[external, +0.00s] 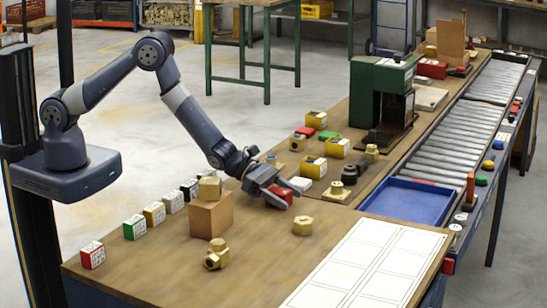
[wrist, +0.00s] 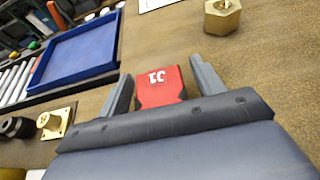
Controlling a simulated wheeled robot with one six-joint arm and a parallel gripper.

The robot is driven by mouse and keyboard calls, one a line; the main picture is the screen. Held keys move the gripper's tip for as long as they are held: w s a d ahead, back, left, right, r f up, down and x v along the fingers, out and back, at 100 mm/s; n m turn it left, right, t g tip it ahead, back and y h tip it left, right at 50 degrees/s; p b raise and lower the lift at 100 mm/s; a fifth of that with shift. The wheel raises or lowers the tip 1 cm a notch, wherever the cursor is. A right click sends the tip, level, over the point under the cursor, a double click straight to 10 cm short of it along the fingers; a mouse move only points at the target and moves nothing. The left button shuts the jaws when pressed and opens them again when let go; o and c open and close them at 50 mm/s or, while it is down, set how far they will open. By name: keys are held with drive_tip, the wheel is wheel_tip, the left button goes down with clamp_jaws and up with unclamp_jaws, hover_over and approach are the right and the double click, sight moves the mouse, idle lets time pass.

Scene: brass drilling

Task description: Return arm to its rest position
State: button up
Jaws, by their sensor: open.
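My gripper (external: 284,193) is low over the wooden workbench (external: 270,265), at the end of my outstretched arm. In the wrist view its two fingers (wrist: 160,72) stand apart. A red block with white marks (wrist: 160,88) shows between them, with a gap on either side. The red block (external: 281,192) also shows at the gripper in the external view, partly hidden by the fingers. I cannot tell whether the block touches either finger.
A brass hex piece (external: 303,226) lies close by; it also shows in the wrist view (wrist: 222,17). A cardboard box (external: 211,215), brass fitting (external: 216,254) and several coloured blocks (external: 134,228) stand left. A green drill press (external: 383,90) and blue tray (external: 408,200) are right.

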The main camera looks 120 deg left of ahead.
wheel_tip(320, 180, up, 10)
drive_tip(key=shift+b, duration=1.05)
drive_tip(key=s+d+r+m+h+b, duration=0.1)
drive_tip(key=s+d+m+h, duration=0.3)
drive_tip(key=s+d, duration=1.2)
drive_tip(key=shift+s+r+g+h+b, duration=0.15)
drive_tip(key=shift+s+g+h+b, duration=0.25)
drive_tip(key=shift+s+b, duration=0.4)
drive_tip(key=shift+w, duration=0.1)
